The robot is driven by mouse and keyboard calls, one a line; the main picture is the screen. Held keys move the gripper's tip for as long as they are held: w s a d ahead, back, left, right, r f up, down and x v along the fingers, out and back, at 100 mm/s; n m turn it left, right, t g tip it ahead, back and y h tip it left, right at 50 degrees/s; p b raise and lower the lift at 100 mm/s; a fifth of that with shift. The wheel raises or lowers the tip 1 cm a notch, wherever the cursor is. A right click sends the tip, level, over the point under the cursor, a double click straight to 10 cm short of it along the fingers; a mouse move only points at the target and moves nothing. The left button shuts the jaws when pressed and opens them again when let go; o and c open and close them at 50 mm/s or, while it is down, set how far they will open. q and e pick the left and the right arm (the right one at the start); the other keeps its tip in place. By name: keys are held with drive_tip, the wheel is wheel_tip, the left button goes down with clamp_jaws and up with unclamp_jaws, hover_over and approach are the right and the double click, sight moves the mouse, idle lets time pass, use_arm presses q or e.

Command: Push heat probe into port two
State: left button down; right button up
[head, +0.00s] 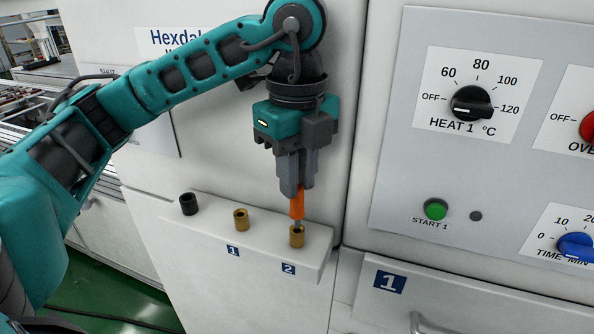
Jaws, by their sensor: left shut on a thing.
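My left gripper (296,188) points down and is shut on the orange handle of the heat probe (297,206). The probe is upright, and its thin grey metal lower part meets the top of the brass port two (297,238) at the right end of the white ledge. The tip is hidden, and I cannot tell how deep it sits. Brass port one (241,219) stands to the left and looks empty. The labels "1" and "2" are on the ledge front. My right gripper is not in view.
A black socket (188,203) stands at the left end of the white ledge (268,225). To the right is a panel with a HEAT 1 dial (472,103), a green START 1 button (435,209) and a blue time dial (576,246). A drawer handle (450,326) sticks out below.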

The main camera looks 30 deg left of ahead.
use_arm(q)
drive_tip(key=shift+f+b, duration=1.15)
drive_tip(key=shift+f, duration=0.4)
drive_tip(key=c, duration=0.9)
unclamp_jaws()
drive_tip(key=shift+r, duration=0.1)
drive_tip(key=shift+c, duration=0.2)
wheel_tip(320, 180, up, 13)
drive_tip(key=p, duration=0.4)
